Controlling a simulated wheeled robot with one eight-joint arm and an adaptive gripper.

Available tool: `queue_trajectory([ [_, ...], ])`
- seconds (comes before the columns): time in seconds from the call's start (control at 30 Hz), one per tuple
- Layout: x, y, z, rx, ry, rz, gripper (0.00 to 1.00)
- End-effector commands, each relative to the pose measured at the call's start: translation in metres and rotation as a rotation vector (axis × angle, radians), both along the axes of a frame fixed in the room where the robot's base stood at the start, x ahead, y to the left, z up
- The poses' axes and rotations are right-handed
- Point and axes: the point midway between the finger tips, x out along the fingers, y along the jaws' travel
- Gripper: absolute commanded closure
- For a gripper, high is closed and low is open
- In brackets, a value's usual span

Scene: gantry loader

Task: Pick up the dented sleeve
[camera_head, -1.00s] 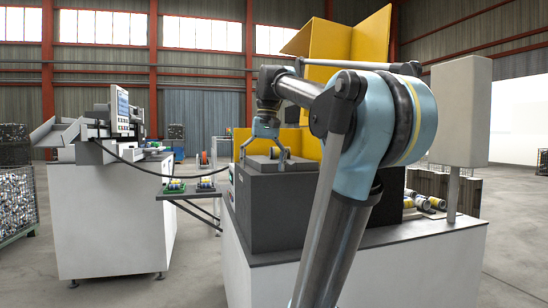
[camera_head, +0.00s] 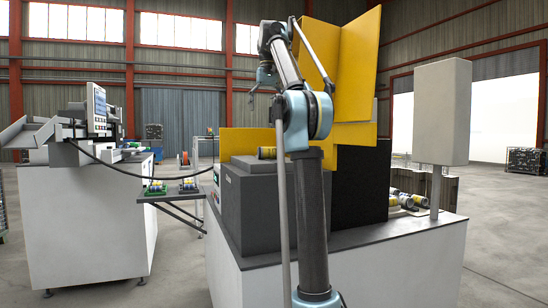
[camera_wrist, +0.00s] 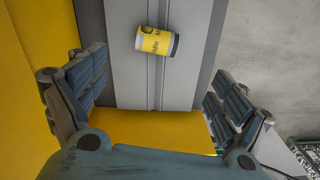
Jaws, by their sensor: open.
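A sleeve (camera_head: 266,152), yellow and white with a dark end, lies on its side on top of the dark grey machine block (camera_head: 258,180). The wrist view shows it lying on a grey grooved surface (camera_wrist: 133,85); the sleeve (camera_wrist: 157,42) has a dark mark near its left end, but I cannot tell whether that is a dent. My gripper (camera_head: 265,92) is raised well above the block and apart from the sleeve. In the wrist view its two fingers stand wide apart and empty, with the sleeve ahead between their lines.
Yellow guard panels (camera_head: 345,80) rise behind the block. A grey box on a post (camera_head: 443,112) stands at right. Several more cylinders (camera_head: 408,199) lie on the bench behind it. A small side table (camera_head: 172,194) holds green and black trays with cylinders. Space above the block is open.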

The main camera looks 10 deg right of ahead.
Motion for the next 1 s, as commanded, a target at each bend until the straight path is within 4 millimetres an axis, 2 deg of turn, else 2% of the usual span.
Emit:
queue_trajectory([
  [0.17, 0.009, 0.0, 0.004, -0.006, -0.002, 0.007, 0.08],
  [0.33, 0.009, 0.001, -0.006, -0.007, -0.002, 0.009, 0.08],
  [0.67, 0.009, 0.002, -0.044, -0.006, -0.002, 0.011, 0.08],
  [1.0, 0.008, 0.003, -0.092, -0.006, -0.002, 0.011, 0.08],
])
